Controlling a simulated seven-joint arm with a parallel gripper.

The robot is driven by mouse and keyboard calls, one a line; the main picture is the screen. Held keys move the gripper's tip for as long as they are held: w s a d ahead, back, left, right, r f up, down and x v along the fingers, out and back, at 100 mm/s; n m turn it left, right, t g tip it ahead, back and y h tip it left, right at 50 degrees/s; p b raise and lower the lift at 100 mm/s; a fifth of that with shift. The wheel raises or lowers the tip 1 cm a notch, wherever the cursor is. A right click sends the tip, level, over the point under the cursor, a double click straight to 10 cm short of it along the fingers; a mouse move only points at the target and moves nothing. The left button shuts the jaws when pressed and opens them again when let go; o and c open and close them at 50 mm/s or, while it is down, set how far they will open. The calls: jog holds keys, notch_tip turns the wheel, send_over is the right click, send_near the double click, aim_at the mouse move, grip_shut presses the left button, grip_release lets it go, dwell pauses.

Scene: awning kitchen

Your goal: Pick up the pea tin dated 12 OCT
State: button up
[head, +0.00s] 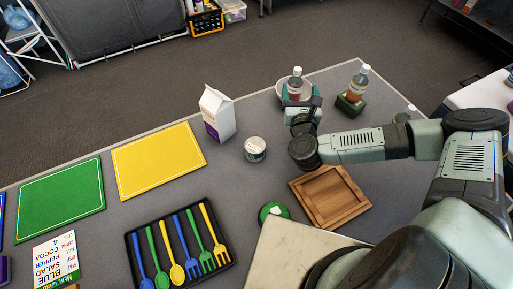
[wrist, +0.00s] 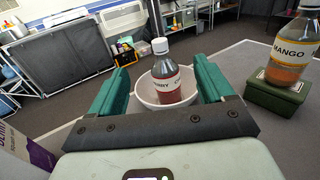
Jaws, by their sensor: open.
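A small tin (head: 255,149) with a pale label stands on the grey table, in the head view right of and below the milk carton. Its print is too small to read, so I cannot tell its contents or date. My gripper (head: 301,94) is open, to the right of and beyond the tin. In the wrist view my gripper (wrist: 160,72) has its green fingers on either side of a bottle (wrist: 166,77) with red contents, which stands in a white bowl (wrist: 145,95). Nothing shows as gripped. The tin is not visible in the wrist view.
A mango bottle (head: 357,84) stands on a green box (head: 350,105). A milk carton (head: 217,114), yellow board (head: 158,160), green board (head: 60,203), cutlery tray (head: 126,240), wooden tray (head: 330,197) and green round object (head: 273,211) surround the tin. Bare table lies around it.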

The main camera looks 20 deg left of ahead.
aim_at(252, 144)
jog(key=shift+o, duration=0.9)
jog(key=shift+s, duration=0.1)
jog(key=s+f+n+g+y, duration=0.1)
jog(key=s, duration=0.3)
jog(key=s+f+n+g+y, duration=0.1)
jog(key=s+f+n+g, duration=0.1)
jog(key=s, duration=0.3)
jog(key=s+f+n+g+y, duration=0.1)
jog(key=s+f+g, duration=0.1)
jog(key=s, duration=0.3)
jog(key=shift+s+d+n+y, duration=0.15)
jog(key=shift+d+n+y, duration=0.15)
jog(key=s+a+g, duration=0.1)
jog(key=s, duration=0.1)
jog(key=s+a+f+n+g+y, duration=0.1)
jog(key=s, duration=0.1)
jog(key=s+a+n+g, duration=0.1)
jog(key=s, duration=0.1)
jog(key=shift+f+g+y, duration=0.25)
jog(key=shift+g+y, duration=0.05)
jog(key=shift+y, duration=0.1)
jog(key=x, duration=0.4)
jog(key=shift+s, duration=0.1)
jog(key=shift+x, duration=3.15)
jog(key=shift+s+a, duration=0.1)
jog(key=shift+c, duration=0.2)
jog(key=c, duration=1.1)
